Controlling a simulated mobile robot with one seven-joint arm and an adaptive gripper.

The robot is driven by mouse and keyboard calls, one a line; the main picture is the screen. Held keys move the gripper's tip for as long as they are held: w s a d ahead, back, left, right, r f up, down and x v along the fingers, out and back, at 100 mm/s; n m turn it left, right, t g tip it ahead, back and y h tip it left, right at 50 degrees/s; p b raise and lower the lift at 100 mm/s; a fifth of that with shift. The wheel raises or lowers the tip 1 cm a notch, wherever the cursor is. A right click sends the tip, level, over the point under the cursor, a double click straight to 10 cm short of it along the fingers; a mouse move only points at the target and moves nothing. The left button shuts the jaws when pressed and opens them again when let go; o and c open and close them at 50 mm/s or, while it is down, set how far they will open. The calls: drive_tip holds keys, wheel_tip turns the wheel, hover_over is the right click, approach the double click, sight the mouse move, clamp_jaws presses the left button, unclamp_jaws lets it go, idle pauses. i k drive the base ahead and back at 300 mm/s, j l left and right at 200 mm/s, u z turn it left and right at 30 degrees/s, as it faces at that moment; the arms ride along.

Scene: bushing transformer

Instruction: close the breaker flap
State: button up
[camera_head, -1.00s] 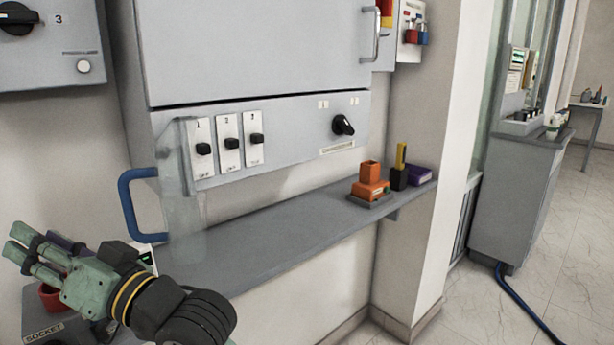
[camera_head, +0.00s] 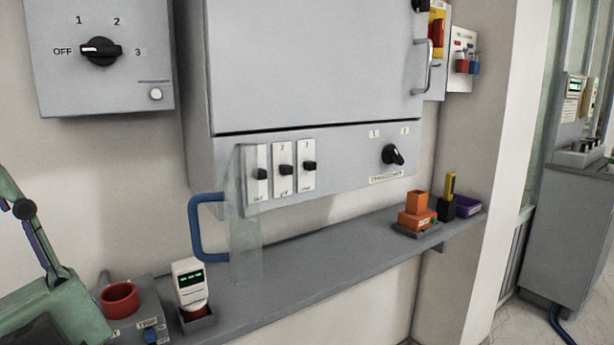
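The breaker flap (camera_head: 245,235) is a clear panel with a blue handle (camera_head: 196,230) on its left side. It stands swung out at the left end of the breaker row, its lower part over the shelf. Three breakers (camera_head: 284,172), numbered 1 to 3 with black levers, are uncovered to its right on the grey cabinet. In the head view, green parts of my arm show at the lower left, well apart from the flap. My gripper's fingertips are not in view.
A grey shelf (camera_head: 330,252) runs under the cabinet. A white meter (camera_head: 190,285) in a holder and a red ring (camera_head: 119,299) on a grey box stand left of the flap. An orange block (camera_head: 416,212) sits at the shelf's right. A rotary switch box (camera_head: 100,85) hangs upper left.

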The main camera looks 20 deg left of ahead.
sight(235, 200)
drive_tip(key=k+j+u, duration=0.1)
drive_tip(key=j, duration=0.3)
drive_tip(key=j+u, duration=0.15)
drive_tip(key=j, duration=0.25)
drive_tip(key=k+j+z, duration=0.1)
drive_tip(key=j, duration=0.3)
drive_tip(key=k+j, duration=0.3)
drive_tip(key=k+j+z, duration=0.15)
drive_tip(key=j, duration=0.3)
drive_tip(key=k+j, duration=0.1)
drive_tip(key=j, duration=0.15)
drive_tip(key=j+z, duration=0.15)
drive_tip(key=j, duration=0.15)
drive_tip(key=i, duration=0.25)
